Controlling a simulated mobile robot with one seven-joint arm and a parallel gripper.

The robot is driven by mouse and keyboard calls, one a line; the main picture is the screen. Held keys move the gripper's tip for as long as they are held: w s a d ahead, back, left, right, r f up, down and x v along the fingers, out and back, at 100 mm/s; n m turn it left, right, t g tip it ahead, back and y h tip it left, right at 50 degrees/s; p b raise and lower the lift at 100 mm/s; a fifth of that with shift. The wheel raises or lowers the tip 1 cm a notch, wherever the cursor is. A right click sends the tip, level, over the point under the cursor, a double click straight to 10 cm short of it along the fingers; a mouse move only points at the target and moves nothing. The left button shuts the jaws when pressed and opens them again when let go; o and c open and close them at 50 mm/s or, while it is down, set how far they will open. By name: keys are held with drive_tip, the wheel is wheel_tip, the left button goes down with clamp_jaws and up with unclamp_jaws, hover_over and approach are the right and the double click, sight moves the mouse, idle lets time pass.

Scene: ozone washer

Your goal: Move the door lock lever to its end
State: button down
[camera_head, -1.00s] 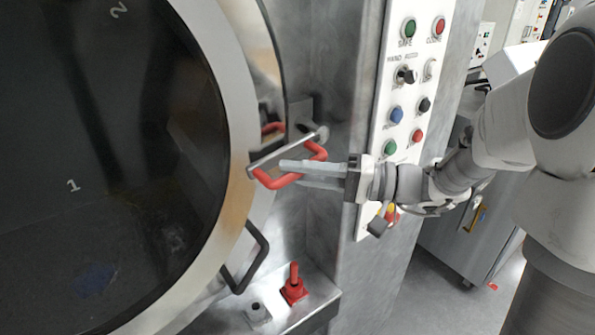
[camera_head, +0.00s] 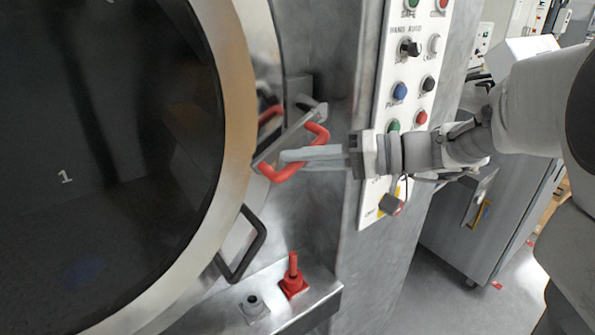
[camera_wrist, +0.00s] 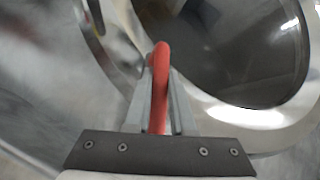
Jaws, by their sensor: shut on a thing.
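The door lock lever is a red bent handle (camera_head: 318,133) on a grey metal bar (camera_head: 285,143), at the right rim of the round door in the head view. The bar slants from lower left up to a pivot at the upper right. My gripper (camera_head: 290,158) reaches in from the right, and its grey fingers are shut on the red handle. In the wrist view the red handle (camera_wrist: 160,85) rises between the two fingers (camera_wrist: 160,112). The fingers hide part of the handle.
The round washer door (camera_head: 235,110) has dark glass and fills the left. A black door handle (camera_head: 243,255) sits below the lever. A red knob (camera_head: 293,283) stands on a metal ledge. A white button panel (camera_head: 405,85) is just behind my wrist.

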drive_tip(key=w+d+f+n+t+h+b, duration=0.3)
drive_tip(key=w+d+f+n+h+b, duration=0.1)
drive_tip(key=b, duration=1.1)
drive_tip(key=shift+w+d+f+n+h, duration=0.5)
drive_tip(key=shift+d+n+h, duration=0.5)
drive_tip(key=shift+d+h, duration=1)
drive_tip(key=shift+s+a+h, duration=0.1)
drive_tip(key=shift+a+h, duration=0.25)
drive_tip(key=shift+h, duration=0.05)
drive_tip(key=c, duration=0.8)
unclamp_jaws()
drive_tip(key=shift+o, duration=0.2)
drive_tip(key=shift+f, duration=0.1)
drive_tip(key=p+v, duration=0.3)
drive_tip(key=v, duration=1.4)
drive_tip(key=shift+s, duration=0.2)
